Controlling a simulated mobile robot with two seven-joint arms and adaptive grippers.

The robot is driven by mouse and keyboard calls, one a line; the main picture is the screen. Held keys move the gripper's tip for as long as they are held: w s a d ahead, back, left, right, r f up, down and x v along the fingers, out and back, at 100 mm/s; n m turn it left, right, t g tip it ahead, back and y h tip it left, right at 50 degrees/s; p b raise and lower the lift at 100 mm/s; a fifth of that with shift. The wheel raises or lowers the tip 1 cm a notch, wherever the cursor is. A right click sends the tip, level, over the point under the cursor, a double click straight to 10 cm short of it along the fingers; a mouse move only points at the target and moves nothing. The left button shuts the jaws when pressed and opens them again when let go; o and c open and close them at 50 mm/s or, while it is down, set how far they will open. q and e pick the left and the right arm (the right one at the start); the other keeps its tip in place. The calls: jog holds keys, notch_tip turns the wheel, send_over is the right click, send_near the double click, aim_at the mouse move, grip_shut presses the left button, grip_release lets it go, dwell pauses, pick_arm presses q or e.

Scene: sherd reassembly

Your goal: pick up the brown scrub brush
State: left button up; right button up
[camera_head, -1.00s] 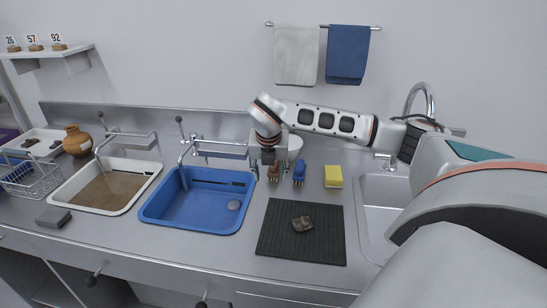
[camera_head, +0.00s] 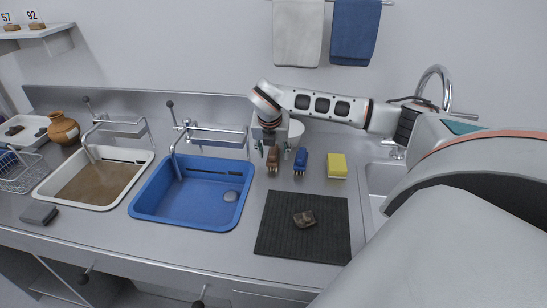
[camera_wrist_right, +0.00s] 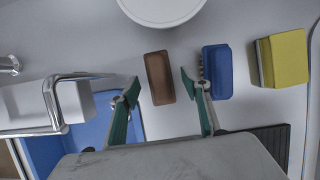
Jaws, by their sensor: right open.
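The brown scrub brush (camera_head: 272,161) stands on the steel counter behind the black mat, just left of a blue brush. In the wrist view the brown brush (camera_wrist_right: 159,78) lies between and slightly beyond the fingertips of my right gripper (camera_wrist_right: 160,90). The right gripper (camera_head: 273,150) is open and empty, above and around the near part of the brush in the head view. One finger is close to the blue brush (camera_wrist_right: 217,72). I cannot tell whether the fingers touch anything. My left gripper is in neither view.
A yellow sponge (camera_head: 337,166) sits to the right of the blue brush. A black ribbed mat (camera_head: 275,240) bears a brown sherd (camera_head: 304,219). A blue basin (camera_head: 160,208) with a tap and rack is on the left. A white round thing (camera_wrist_right: 162,8) stands behind the brush.

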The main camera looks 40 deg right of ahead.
aim_at(273, 149)
jog(key=shift+x, duration=1.15)
jog(key=c, duration=1.2)
jog(key=shift+r, duration=0.15)
jog(key=shift+c, duration=0.2)
notch_tip(273, 149, up, 20)
jog(key=p, duration=0.1)
jog(key=shift+p, duration=0.4)
jog(key=o, duration=0.4)
jog(key=shift+c, duration=1.2)
